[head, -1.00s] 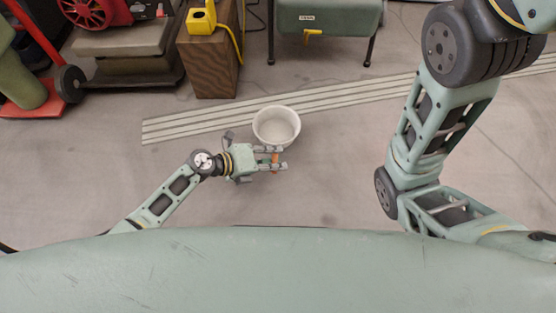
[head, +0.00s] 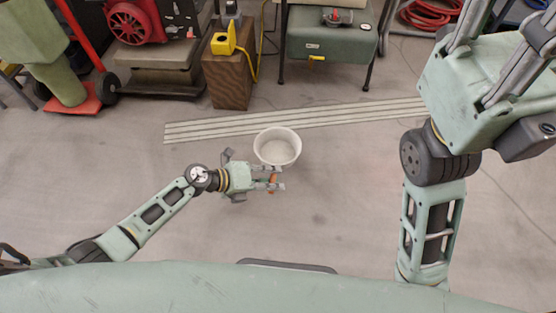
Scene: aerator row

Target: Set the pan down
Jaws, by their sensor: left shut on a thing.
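The pan (head: 277,147) is a round, whitish vessel, open side up and looking level, in the middle of the head view. Its short orange-brown handle (head: 273,184) points toward me. My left gripper (head: 275,180) comes in from the left and is shut on this handle, just on the near side of the bowl. I cannot tell whether the pan's base touches the floor or hangs above it. My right gripper (head: 490,90) is large and close at the upper right, well apart from the pan. Its fingertips are cut off by the picture's edge.
Flat pale strips (head: 220,128) lie on the grey floor just beyond the pan. Behind them stand a wooden block (head: 228,80) with a yellow item on it, a green box on legs (head: 330,45), and a red hand truck (head: 85,90).

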